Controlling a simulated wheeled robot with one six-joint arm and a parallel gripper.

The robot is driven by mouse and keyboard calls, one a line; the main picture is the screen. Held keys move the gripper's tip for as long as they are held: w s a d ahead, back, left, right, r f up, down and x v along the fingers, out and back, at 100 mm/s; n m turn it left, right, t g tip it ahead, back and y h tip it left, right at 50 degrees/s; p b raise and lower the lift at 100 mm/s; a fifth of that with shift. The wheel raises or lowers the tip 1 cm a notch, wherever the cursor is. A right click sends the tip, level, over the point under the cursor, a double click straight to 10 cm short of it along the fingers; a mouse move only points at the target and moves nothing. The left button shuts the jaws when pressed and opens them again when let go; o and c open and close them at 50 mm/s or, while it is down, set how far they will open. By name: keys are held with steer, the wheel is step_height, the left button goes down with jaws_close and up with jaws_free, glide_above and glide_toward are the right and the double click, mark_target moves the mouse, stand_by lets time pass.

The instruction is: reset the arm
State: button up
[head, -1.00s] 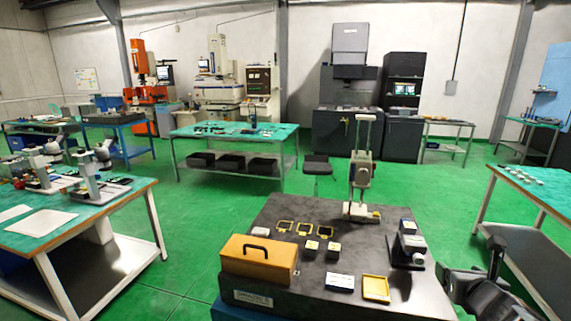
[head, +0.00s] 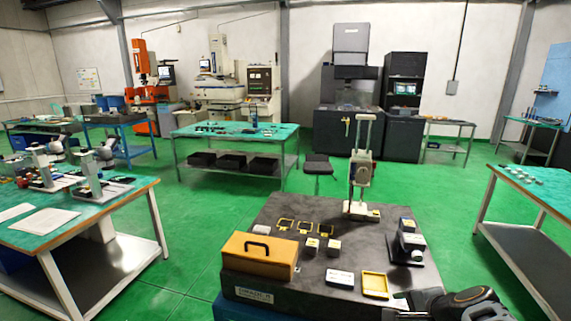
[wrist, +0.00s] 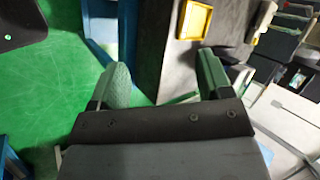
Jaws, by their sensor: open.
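My gripper shows in the wrist view (wrist: 162,88), with its two fingers wide apart and nothing between them. It points down past the edge of the dark granite table (wrist: 150,50). In the head view my arm is at the bottom right, by the near right corner of the granite table (head: 270,213); the fingertips are not clear there. A yellow tray (head: 375,286) lies on that table close to my arm, and it also shows at the top of the wrist view (wrist: 194,20).
The granite table bears an orange case (head: 259,257), a white-labelled box (head: 340,279), a tall measuring stand (head: 362,170) and several small blocks and frames. A green-topped bench (head: 545,190) stands at the right, another (head: 110,205) at the left. Green floor (head: 195,260) lies open between.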

steer(key=s+a+n+g+h, duration=0.2)
steer(key=s+a+n, duration=0.3)
steer(key=a+n, duration=0.4)
steer(key=n+g, duration=0.1)
steer(key=n, duration=0.5)
steer(key=shift+s+a+r+n, duration=0.2)
steer(key=shift+s+a+n, duration=0.2)
steer(key=shift+c, duration=0.4)
